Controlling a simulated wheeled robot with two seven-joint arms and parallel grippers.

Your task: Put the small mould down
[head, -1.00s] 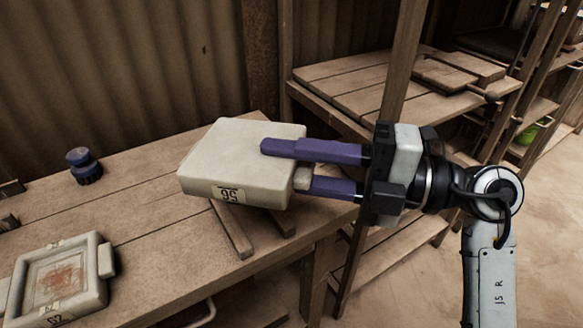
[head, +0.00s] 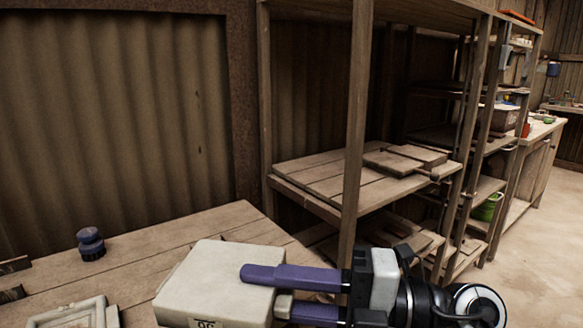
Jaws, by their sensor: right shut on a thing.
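The small mould (head: 207,279) is a pale, off-white block with a dark number label on its front face, cut by the bottom edge of the head view. My right gripper (head: 262,292) is shut on a lug at the mould's right side, with purple fingers above and below it. The mould appears in front of the wooden bench; whether it touches the bench top cannot be told. My left gripper is not in view.
The wooden bench (head: 160,243) holds a dark blue knobbed object (head: 91,243) and a second pale mould (head: 75,315) at lower left. A wooden shelf rack (head: 320,176) with flat boards (head: 403,160) stands right of it. A corrugated wall is behind.

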